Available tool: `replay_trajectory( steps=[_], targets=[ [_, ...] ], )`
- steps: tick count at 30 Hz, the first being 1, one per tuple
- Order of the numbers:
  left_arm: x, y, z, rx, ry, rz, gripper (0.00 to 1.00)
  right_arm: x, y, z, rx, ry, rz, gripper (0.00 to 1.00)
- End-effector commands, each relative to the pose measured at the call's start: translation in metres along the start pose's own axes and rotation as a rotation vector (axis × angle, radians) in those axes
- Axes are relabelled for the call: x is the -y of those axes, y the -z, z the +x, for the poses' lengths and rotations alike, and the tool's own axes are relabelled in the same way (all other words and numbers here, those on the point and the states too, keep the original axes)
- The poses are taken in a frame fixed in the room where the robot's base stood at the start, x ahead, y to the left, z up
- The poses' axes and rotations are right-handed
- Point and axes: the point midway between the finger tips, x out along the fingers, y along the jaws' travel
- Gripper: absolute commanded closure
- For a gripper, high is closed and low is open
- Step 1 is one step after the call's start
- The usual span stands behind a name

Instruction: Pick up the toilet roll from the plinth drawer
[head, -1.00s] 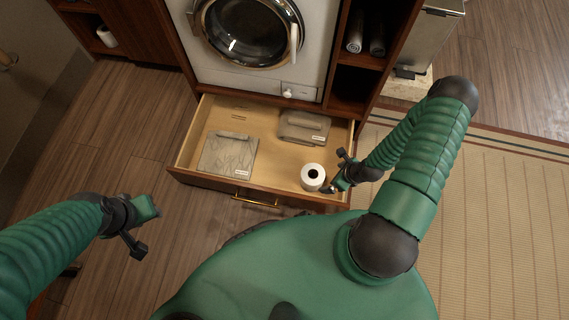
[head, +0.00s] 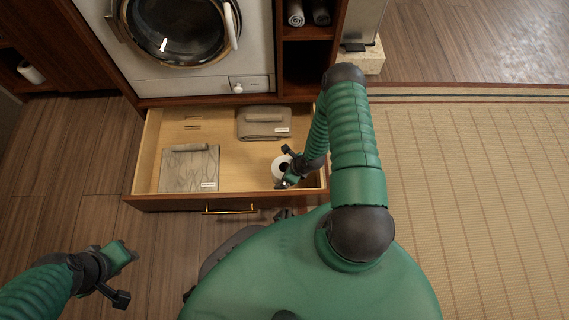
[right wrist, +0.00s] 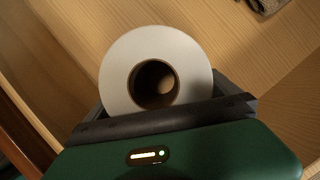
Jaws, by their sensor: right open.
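The open plinth drawer (head: 240,176) sits below the washing machine. The white toilet roll (head: 278,163) stands upright near its front right corner, partly hidden by my gripper. In the right wrist view the roll (right wrist: 122,62) shows end-on with its dark core hole, close to the gripper. My right gripper (head: 289,168) is open, right over the roll. In the right wrist view its dark jaw parts lie at the roll's lower edge; I cannot tell whether they touch it. My left gripper (head: 128,272) is empty, over the floor at lower left; its jaw opening is unclear.
A grey patterned cloth (head: 188,168) lies at the drawer's left, and a folded brown-grey towel (head: 263,124) at its back right. The washing machine (head: 190,68) stands behind. A beige mat (head: 470,200) covers the floor at right.

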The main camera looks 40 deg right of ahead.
Motion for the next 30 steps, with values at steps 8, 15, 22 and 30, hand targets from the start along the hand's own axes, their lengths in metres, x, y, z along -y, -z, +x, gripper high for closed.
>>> replay_trajectory(
  steps=[8,15,22,30],
  targets=[
    [0.000,0.000,0.001,-0.001,0.000,0.000,0.64,0.000,-0.001,0.003,0.000,0.000,0.001,0.04],
    [0.000,0.000,0.001,-0.001,0.000,0.000,0.64,0.000,-0.001,0.002,0.000,0.000,0.001,0.35],
    [0.000,0.000,0.001,-0.001,0.000,0.000,0.64,0.000,-0.001,0.002,0.000,0.001,0.000,0.61],
    [0.000,0.002,-0.009,-0.001,0.000,0.000,0.64,0.001,-0.006,-0.011,0.001,0.001,0.001,0.61]
  ],
)
